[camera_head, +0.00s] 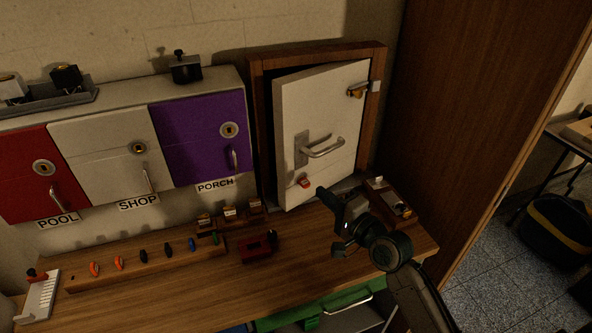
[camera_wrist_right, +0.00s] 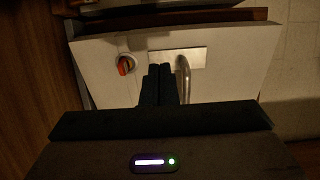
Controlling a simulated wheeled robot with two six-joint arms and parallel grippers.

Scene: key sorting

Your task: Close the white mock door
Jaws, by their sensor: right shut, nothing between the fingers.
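The white mock door (camera_head: 318,105) stands ajar in its brown wooden frame (camera_head: 259,127) at the back right of the bench. A dark gap shows along its left edge. It has a metal lever handle (camera_head: 325,148) and a red key piece (camera_head: 305,182) low on its face. My right gripper (camera_head: 324,191) is shut and empty, just in front of the door's lower part. In the right wrist view the door (camera_wrist_right: 235,50) fills the upper part, and my shut fingers (camera_wrist_right: 160,70) point at it between the red piece (camera_wrist_right: 124,65) and the handle (camera_wrist_right: 184,75). I cannot tell whether they touch it. My left gripper is not in view.
Red, white and purple (camera_head: 190,125) cabinet doors stand left of the frame. A wooden rack (camera_head: 140,262) with several coloured keys and a dark red block (camera_head: 258,246) lie on the bench. A small tray (camera_head: 392,203) sits right of my gripper. A tall brown panel (camera_head: 460,110) bounds the right.

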